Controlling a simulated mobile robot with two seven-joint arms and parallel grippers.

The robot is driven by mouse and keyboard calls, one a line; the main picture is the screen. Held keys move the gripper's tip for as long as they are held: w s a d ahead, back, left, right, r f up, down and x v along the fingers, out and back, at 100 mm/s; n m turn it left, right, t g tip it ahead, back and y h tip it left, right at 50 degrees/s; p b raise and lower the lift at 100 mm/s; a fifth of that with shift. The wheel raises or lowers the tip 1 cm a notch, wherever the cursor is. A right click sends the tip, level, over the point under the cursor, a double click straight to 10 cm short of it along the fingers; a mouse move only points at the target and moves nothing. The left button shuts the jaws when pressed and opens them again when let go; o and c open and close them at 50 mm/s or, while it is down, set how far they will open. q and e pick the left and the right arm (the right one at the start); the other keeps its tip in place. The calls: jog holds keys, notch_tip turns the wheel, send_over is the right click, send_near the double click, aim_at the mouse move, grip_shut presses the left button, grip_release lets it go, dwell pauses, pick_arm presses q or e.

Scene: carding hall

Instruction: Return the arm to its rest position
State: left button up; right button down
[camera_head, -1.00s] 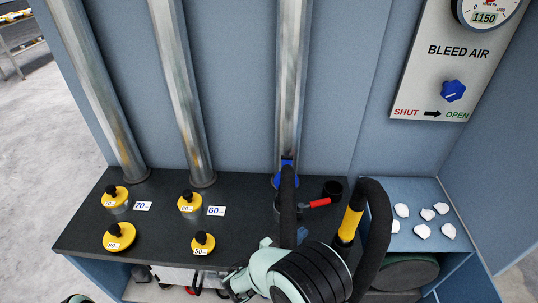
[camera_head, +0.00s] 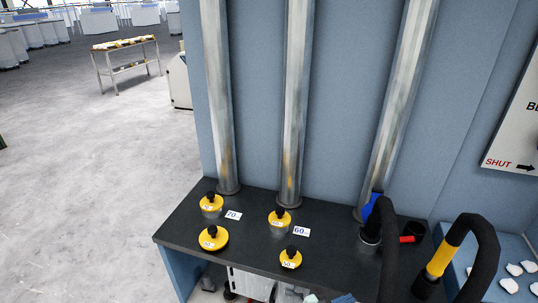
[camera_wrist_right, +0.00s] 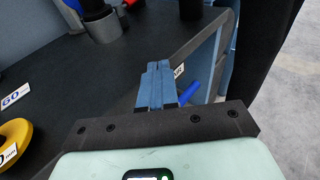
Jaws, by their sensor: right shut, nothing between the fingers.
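My right gripper (camera_wrist_right: 158,68) shows in the right wrist view with its blue fingers together and nothing between them. It is over the dark bench top (camera_wrist_right: 75,80), close to the bench's front right edge. In the head view only a small blue and pale green piece of this gripper (camera_head: 343,298) shows at the bottom edge; the rest is cut off. My left gripper is not in view.
Yellow-capped plugs (camera_head: 214,238) stand on the bench (camera_head: 180,235) beside number cards (camera_head: 301,231). Black hoses (camera_head: 480,255) rise at the right, one with a yellow collar (camera_head: 440,258). Metal pipes (camera_head: 297,100) stand behind. Open floor (camera_head: 80,190) lies left.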

jog(key=s+d+f+m+g+y, duration=0.25)
jog(key=s+f+g+y, duration=0.2)
jog(key=s+f, duration=0.45)
jog(key=s+d+f+m+g+y, duration=0.1)
jog(key=s+f+m+g+y, duration=0.25)
jog(key=s+f+g, duration=0.6)
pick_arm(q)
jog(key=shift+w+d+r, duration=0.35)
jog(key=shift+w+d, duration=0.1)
pick_arm(e)
jog(key=s+a+f+m+t+y, duration=0.3)
jog(key=a+f+m+y, duration=0.1)
jog(key=m, duration=0.6)
jog(key=s+a+f+m+t+y, duration=0.2)
jog(key=s+a+f+m+y, duration=0.2)
jog(key=f+m, duration=0.4)
jog(key=a+m+y, duration=0.1)
jog(key=m, duration=0.2)
jog(key=shift+a+m+t+y, duration=0.3)
jog(key=shift+a+t, duration=0.1)
